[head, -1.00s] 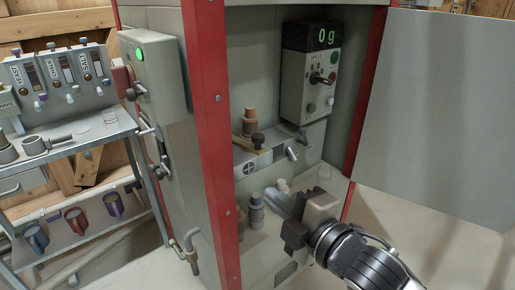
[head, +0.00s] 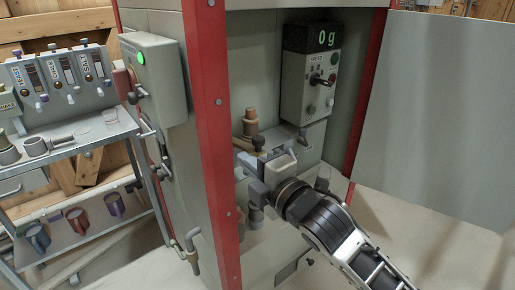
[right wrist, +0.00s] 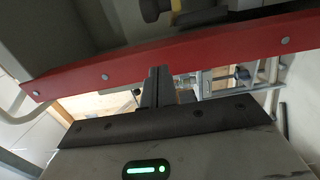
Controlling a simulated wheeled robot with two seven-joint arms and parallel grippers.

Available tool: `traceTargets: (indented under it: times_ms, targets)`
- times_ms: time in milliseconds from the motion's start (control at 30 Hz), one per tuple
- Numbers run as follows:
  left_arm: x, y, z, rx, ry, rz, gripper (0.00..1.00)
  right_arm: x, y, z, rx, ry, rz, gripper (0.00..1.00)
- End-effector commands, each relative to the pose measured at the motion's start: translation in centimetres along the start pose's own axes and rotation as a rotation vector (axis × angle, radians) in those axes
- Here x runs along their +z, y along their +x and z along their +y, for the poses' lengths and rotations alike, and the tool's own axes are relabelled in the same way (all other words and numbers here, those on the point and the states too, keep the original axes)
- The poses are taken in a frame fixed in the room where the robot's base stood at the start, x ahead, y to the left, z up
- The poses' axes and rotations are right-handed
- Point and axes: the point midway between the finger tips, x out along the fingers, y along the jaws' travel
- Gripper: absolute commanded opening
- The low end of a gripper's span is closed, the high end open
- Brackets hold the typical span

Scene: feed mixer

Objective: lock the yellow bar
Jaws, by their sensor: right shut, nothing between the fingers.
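The yellow bar (head: 243,144) is a short tan-yellow piece on the grey ledge inside the machine's open front, with a dark knob (head: 258,141) at its right end. A yellow piece with a dark round part (right wrist: 150,10) shows at the top edge of the right wrist view. My right gripper (head: 246,168) is inside the opening, just below and in front of the bar, partly covering the ledge. Its fingers (right wrist: 157,88) are together and empty. I cannot tell whether it touches the ledge. My left gripper is not in view.
A red post (head: 212,150) stands close to the left of the gripper. A control box with a "0 g" display (head: 312,80) hangs above right. An open grey door (head: 440,110) is at the right. A shelf (head: 75,145) with feeders and mugs stands at the left.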

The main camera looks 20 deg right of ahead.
Motion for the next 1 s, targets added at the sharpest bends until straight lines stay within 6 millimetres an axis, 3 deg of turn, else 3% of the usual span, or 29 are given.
traceTargets:
  times_ms: [67,200,400,1000]
  targets:
    - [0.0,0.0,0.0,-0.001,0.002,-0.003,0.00,0.0,1.7,0.2,0.002,0.001,0.000,0.00]
    - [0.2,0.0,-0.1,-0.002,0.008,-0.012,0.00,2.3,2.1,0.1,-0.001,-0.004,-0.002,0.00]
    - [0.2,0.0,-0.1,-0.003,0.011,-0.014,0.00,3.7,2.4,0.0,-0.001,-0.002,0.000,0.00]
    - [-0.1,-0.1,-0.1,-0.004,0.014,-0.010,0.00,4.3,2.9,0.0,-0.001,-0.005,0.011,0.00]
